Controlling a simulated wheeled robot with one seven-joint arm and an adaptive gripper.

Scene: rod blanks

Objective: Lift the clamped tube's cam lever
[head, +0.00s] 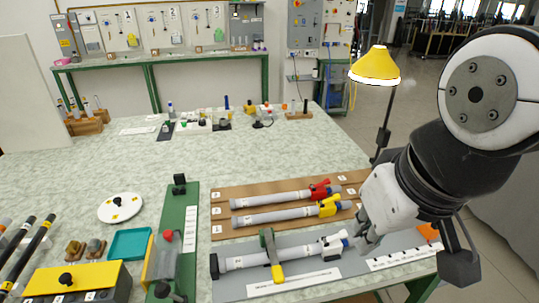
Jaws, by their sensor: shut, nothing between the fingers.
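The clamped tube (300,253) is a grey tube lying on a grey board (235,290) at the front of the table. A green clamp (267,243) with a yellow handle (277,272) crosses over it. I cannot tell the lever's exact angle.
Behind lie a tube with a red lever (320,190) and one with a yellow lever (328,207) on brown boards. A green fixture (180,235) and a teal tray (130,244) are at left. A yellow lamp (375,66) stands behind my arm.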

